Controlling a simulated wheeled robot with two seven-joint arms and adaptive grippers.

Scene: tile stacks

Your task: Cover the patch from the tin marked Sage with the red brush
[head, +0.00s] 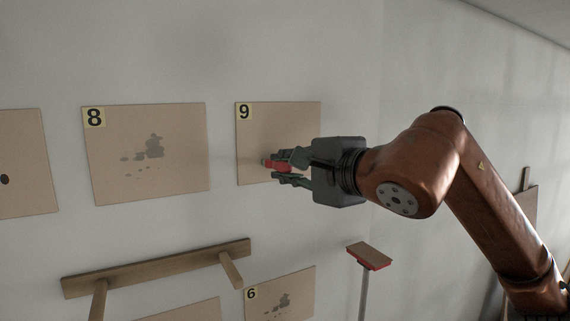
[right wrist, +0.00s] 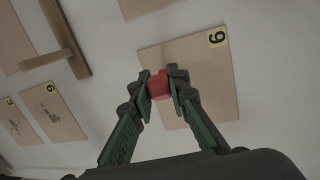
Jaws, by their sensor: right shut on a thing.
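My right gripper (head: 277,172) is shut on a red object (head: 268,162), which looks like the red brush; only a short red part shows between the fingers. In the right wrist view the red piece (right wrist: 157,86) sits between the two fingertips (right wrist: 160,84). The gripper is in front of the board marked 9 (head: 285,125), also seen in the right wrist view (right wrist: 200,65). I see no mark on its visible part; some is hidden behind the gripper. I cannot tell whether the brush touches it. No tin marked Sage is in view. My left gripper is not in view.
Board 8 (head: 180,120) and board 6 (head: 300,283) carry grey-green blotches. A board at far left (head: 25,150) has a dark spot. A wooden bench-like piece (head: 160,266) and a red-edged wooden head on a pole (head: 369,254) stand below.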

